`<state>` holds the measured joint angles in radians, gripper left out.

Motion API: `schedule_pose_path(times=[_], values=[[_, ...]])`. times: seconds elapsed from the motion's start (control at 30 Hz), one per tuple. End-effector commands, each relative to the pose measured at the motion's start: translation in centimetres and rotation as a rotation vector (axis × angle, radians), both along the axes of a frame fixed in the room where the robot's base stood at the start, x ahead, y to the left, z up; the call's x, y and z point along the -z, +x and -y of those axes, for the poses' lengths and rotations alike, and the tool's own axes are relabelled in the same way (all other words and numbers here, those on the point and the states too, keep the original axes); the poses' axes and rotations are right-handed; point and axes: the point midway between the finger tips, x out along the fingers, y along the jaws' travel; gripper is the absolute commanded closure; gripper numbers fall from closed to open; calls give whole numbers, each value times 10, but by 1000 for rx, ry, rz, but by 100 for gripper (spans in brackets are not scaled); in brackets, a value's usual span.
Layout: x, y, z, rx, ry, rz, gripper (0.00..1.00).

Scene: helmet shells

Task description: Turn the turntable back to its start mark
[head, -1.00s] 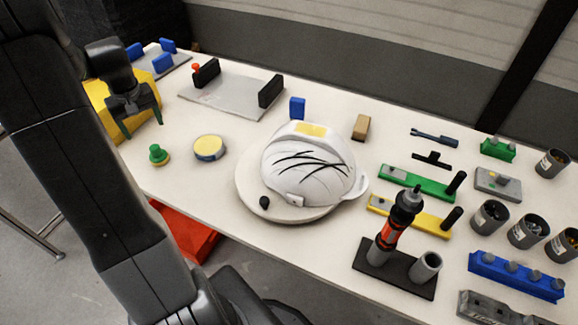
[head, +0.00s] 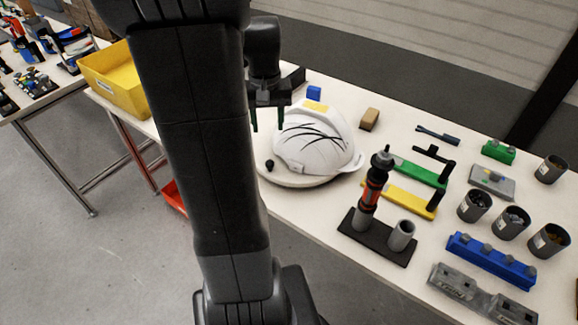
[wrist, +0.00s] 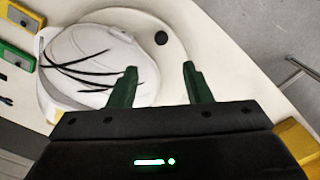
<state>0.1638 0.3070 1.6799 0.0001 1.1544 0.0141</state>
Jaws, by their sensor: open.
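The turntable (head: 325,181) is a pale round disc near the table's front edge. It also shows in the wrist view (wrist: 178,72). A white helmet shell (head: 312,148) with black streaks and a yellow patch sits on it; the shell shows in the wrist view (wrist: 85,75). A small black knob (head: 269,165) stands near the disc's front-left rim, also seen in the wrist view (wrist: 161,38). My gripper (head: 268,128) is open and empty, above the table on the knob's side of the shell. Its green fingers (wrist: 160,68) point toward the knob, apart from it. I cannot make out a start mark.
A black stand (head: 375,239) with an upright red-and-black tool is right of the turntable. Green (head: 420,174) and yellow (head: 399,200) bars lie behind it. Grey cups and a blue block (head: 490,262) are farther right. A yellow bin (head: 118,80) is at left.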

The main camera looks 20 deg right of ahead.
Motion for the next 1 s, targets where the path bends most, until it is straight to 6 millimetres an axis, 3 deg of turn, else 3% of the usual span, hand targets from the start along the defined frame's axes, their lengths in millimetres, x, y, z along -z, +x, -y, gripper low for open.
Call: schedule_pose_path(times=[0.6, 0.8, 1.0], values=[[115, 0, 0, 0, 1, -4, 55], [130, 0, 0, 0, 0, -1, 55], [133, 0, 0, 0, 0, 0, 55]])
